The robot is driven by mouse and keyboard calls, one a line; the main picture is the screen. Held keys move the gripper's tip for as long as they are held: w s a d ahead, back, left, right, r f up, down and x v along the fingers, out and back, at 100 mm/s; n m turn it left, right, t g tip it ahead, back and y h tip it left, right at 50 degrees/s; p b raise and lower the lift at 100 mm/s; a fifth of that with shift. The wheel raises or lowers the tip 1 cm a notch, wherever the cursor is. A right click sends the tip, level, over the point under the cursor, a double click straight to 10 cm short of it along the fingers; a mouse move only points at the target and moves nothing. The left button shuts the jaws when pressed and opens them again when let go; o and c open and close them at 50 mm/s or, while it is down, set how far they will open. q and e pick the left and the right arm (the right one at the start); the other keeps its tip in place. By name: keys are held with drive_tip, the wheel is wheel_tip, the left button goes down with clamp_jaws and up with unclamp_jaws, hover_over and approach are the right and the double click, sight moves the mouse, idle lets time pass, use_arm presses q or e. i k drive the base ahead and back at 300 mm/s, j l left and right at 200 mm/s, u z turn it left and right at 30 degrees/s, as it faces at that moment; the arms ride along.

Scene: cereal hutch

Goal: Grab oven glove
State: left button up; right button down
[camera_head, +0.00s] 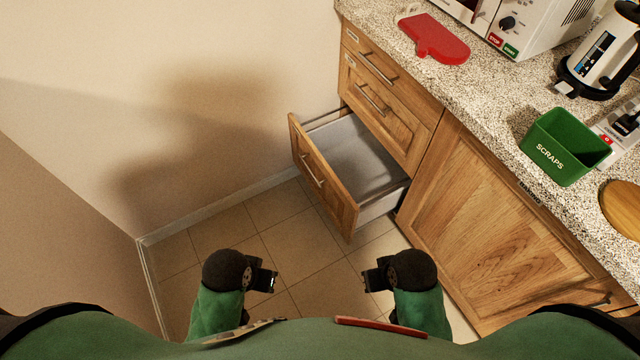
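A flat red piece, which looks like the oven glove (435,39), lies on the speckled counter at the top, near the counter's left end. My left gripper (268,279) and my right gripper (370,279) are low in front of my body, over the tiled floor. Both are well apart from the red piece and touch nothing that I can see. Their fingers are small and dark, and I cannot tell how far apart they are.
A lower drawer (352,158) stands pulled out and looks empty, between my grippers and the counter. On the counter (500,120) are a microwave (535,22), a kettle (603,52), a green scraps bin (565,146) and a round wooden board (622,208). Walls stand at the left.

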sight(432, 38)
drive_tip(key=j+z, duration=0.15)
drive_tip(key=z, duration=0.3)
drive_tip(key=j+z, duration=0.15)
drive_tip(key=z, duration=0.3)
drive_tip(key=j+z, duration=0.2)
drive_tip(key=z, duration=0.25)
drive_tip(key=j+z, duration=0.15)
drive_tip(key=z, duration=0.3)
drive_tip(key=j, duration=0.2)
drive_tip(key=z, duration=0.05)
